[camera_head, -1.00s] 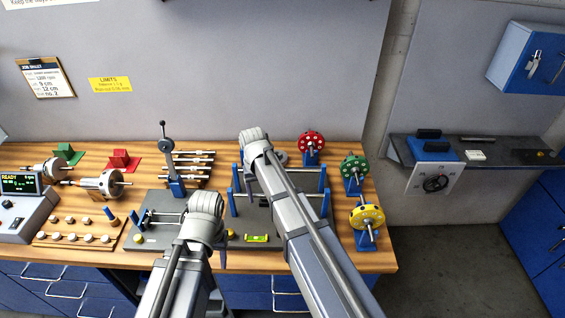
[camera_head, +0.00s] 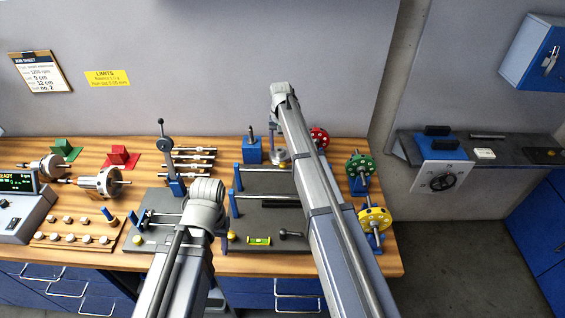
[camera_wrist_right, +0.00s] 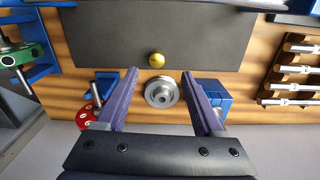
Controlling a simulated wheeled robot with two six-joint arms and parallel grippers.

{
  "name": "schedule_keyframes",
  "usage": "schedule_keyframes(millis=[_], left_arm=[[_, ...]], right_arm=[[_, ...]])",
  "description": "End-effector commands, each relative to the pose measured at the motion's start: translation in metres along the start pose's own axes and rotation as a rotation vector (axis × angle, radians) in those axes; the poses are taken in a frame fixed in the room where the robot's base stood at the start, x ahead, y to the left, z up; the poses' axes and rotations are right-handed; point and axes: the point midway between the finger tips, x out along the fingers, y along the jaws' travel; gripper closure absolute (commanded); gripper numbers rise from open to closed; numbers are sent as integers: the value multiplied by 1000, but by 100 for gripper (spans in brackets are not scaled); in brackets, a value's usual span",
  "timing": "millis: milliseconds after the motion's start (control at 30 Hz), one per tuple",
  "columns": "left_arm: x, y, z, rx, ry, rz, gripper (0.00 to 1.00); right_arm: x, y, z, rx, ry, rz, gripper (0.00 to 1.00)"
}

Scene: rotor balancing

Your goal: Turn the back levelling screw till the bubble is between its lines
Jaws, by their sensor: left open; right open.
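The dark grey stand plate (camera_head: 262,217) lies on the bench. A small yellow-green bubble level (camera_head: 259,240) sits at its front edge; the bubble is too small to read against its lines.
A grey stepped disc (camera_wrist_right: 161,92) stands just behind the knob, between my right fingers in the wrist view. A blue block (camera_wrist_right: 212,98) is beside it. Red (camera_head: 319,138), green (camera_head: 359,167) and yellow (camera_head: 374,219) discs stand right of the plate.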

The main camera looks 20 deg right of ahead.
Motion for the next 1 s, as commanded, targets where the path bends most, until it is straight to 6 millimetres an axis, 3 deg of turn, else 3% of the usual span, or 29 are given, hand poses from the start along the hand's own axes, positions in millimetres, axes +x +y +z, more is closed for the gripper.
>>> schedule_keyframes(millis=[33,200,667,1000], left_arm=[[12,1,0,1,0,0,50],[29,3,-2,4,0,-1,50],[38,3,-2,5,0,-1,50],[73,7,-4,3,0,-1,50]], right_arm=[[12,1,-4,6,0,-1,31],[29,5,-13,21,1,-3,31],[38,6,-16,27,1,-5,31],[74,6,-16,26,1,-4,31]])
